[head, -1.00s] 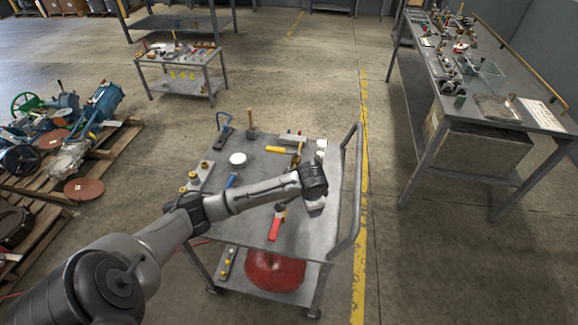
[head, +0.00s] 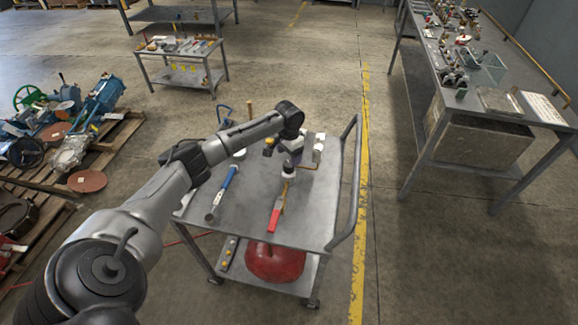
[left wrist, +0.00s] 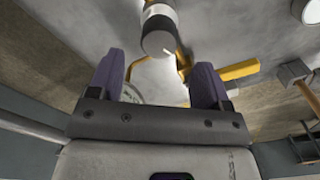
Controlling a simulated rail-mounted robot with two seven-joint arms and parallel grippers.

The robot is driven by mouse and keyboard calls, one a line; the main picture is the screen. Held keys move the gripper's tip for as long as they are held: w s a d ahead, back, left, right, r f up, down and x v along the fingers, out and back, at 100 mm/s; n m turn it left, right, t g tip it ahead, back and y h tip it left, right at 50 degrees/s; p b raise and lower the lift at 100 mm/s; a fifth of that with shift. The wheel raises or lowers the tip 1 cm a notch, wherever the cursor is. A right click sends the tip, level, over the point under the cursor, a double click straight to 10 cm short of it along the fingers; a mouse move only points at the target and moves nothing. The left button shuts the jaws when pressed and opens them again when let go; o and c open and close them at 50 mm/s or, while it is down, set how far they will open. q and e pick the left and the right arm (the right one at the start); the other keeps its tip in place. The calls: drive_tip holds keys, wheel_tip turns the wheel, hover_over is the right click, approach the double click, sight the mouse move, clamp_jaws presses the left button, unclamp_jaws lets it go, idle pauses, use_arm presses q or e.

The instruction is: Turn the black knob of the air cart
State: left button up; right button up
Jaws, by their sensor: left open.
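The air cart (head: 250,228) is a grey two-shelf cart with a red tank (head: 275,263) on its lower shelf. On its top stands a small white fitting with a dark part (head: 289,170), beside a brass pipe. My left gripper (head: 292,152) points down just above this fitting. In the left wrist view a white and dark cylinder (left wrist: 158,28) lies beyond the gap between my open purple fingers (left wrist: 158,80), with nothing between the fingertips. Its dark end may be the black knob; I cannot be sure. My right gripper is not in view.
A red-handled tool (head: 275,217) and a blue-handled tool (head: 223,190) lie on the cart top. A white-capped fitting (head: 319,148) stands to the right of my gripper. The push handle (head: 357,185) rises along the right edge. The cart's front right surface is bare.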

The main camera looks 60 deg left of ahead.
sight(289, 163)
use_arm(q)
wheel_tip(289, 163, down, 4)
drive_tip(key=shift+f+b, duration=0.1)
drive_tip(key=shift+b, duration=0.2)
drive_tip(key=shift+f, duration=0.75)
drive_tip(key=c, duration=0.9)
drive_tip(key=shift+r, duration=0.1)
